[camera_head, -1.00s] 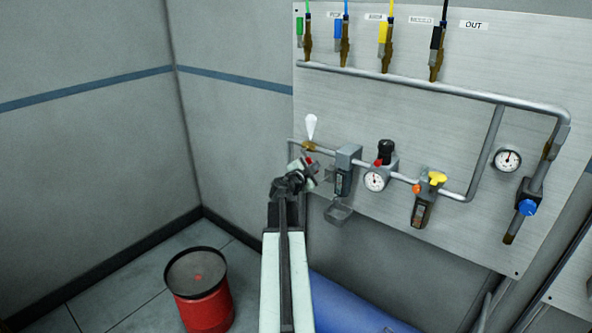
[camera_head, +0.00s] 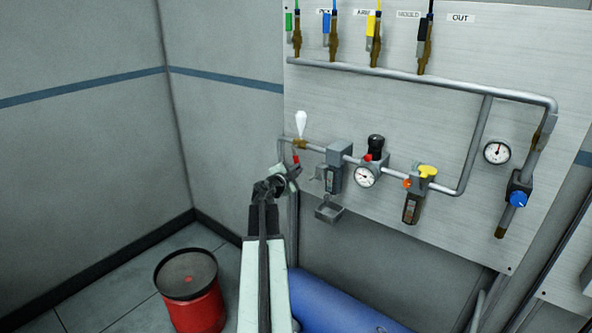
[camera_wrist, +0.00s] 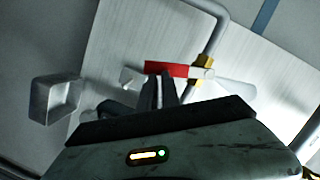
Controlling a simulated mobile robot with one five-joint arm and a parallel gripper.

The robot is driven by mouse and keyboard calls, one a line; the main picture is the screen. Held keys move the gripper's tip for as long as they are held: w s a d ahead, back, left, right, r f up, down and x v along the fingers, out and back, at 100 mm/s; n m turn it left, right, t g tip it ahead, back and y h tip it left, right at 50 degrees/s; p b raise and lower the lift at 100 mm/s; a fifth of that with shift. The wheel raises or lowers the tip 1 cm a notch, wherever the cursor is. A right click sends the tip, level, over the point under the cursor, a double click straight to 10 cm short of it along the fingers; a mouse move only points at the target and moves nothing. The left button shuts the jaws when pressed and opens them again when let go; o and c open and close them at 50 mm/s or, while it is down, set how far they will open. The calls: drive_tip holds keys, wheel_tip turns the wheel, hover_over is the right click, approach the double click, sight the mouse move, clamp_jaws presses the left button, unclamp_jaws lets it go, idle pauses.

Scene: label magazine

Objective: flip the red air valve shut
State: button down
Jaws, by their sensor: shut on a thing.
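The red air valve handle (camera_head: 296,158) hangs just below a brass fitting (camera_head: 300,144) at the left end of the grey pipe on the wall panel. My gripper (camera_head: 292,170) is at this handle, partly hiding it in the head view. In the wrist view, the red handle (camera_wrist: 166,69) lies crosswise at the tips of my gripper (camera_wrist: 159,82), which is shut on it. The brass fitting (camera_wrist: 205,63) is right beside the handle's right end. A white teardrop-shaped piece (camera_head: 301,124) stands upright above the fitting.
Right along the pipe are a grey block (camera_head: 339,152), a black-topped regulator with a gauge (camera_head: 366,177), a yellow knob (camera_head: 428,171) and a blue knob (camera_head: 518,199). A small metal cup (camera_head: 329,210) juts out below. A red drum (camera_head: 194,309) stands on the floor at left.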

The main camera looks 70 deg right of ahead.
drive_tip(key=s+a+r+p, duration=0.1)
drive_tip(key=s+a, duration=0.1)
drive_tip(key=a, duration=0.9)
drive_tip(key=shift+s+r, duration=0.3)
drive_tip(key=shift+r, duration=0.05)
drive_tip(key=shift+p, duration=0.3)
